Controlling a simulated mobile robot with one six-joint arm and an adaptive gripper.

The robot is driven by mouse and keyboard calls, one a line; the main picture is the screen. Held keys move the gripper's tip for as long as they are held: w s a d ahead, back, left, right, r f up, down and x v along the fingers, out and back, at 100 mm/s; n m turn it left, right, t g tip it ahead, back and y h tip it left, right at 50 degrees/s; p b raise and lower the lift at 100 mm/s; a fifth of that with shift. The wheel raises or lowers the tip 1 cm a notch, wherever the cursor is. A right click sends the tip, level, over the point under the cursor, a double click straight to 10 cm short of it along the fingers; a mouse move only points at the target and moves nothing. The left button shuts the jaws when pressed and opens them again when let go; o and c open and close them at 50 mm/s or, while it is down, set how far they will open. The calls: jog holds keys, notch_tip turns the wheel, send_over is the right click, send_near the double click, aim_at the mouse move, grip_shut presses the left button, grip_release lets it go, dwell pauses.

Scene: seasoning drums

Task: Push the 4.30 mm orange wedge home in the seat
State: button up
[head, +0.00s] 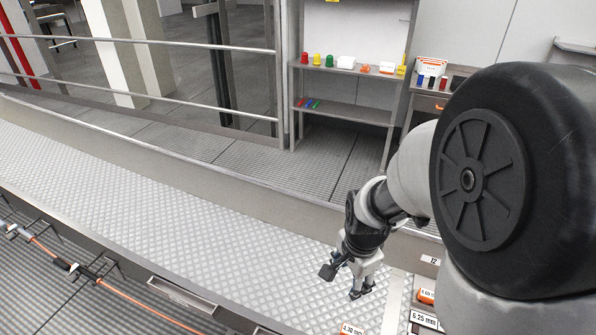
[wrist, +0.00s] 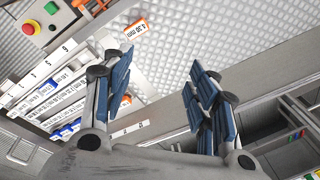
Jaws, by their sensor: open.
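The orange wedge with a white 4.30 mm label (wrist: 138,30) shows at the top of the wrist view, by the diamond-plate surface. In the head view its label (head: 352,329) is cut by the bottom edge. My gripper (head: 344,283) is open and empty above the plate, up and apart from the wedge. In the wrist view its two blue-padded fingers (wrist: 162,64) are spread wide, with the wedge beyond the left finger. I cannot make out the seat, nor how deep the wedge sits.
A numbered rack (wrist: 45,85) with labelled wedges lies left in the wrist view. A control box (wrist: 40,20) with a red and a green button stands behind it. A 6.25 mm label (head: 424,319) is at the bottom right. The diamond-plate top (head: 170,200) is clear to the left.

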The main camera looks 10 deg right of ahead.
notch_tip(320, 180, down, 5)
jog(key=d+m+g+p, duration=0.1)
jog(key=d+m+p, duration=0.15)
jog(key=m, duration=0.25)
jog(key=m+p, duration=0.2)
jog(key=m, duration=0.2)
send_over(352, 331)
notch_tip(352, 331, down, 7)
jog(key=shift+g, duration=0.4)
notch_tip(352, 331, down, 11)
jog(key=b, duration=0.2)
jog(key=shift+s+a+f+b, duration=0.1)
jog(key=shift+a+b, duration=0.05)
jog(key=shift+b, duration=0.2)
jog(key=shift+f, duration=0.8)
notch_tip(352, 331, down, 5)
jog(key=b, duration=0.4)
jog(key=shift+r+b, duration=0.1)
jog(key=shift+b, duration=0.25)
jog(key=shift+r, duration=0.1)
jog(key=shift+c, duration=0.3)
jog(key=c, duration=1.2)
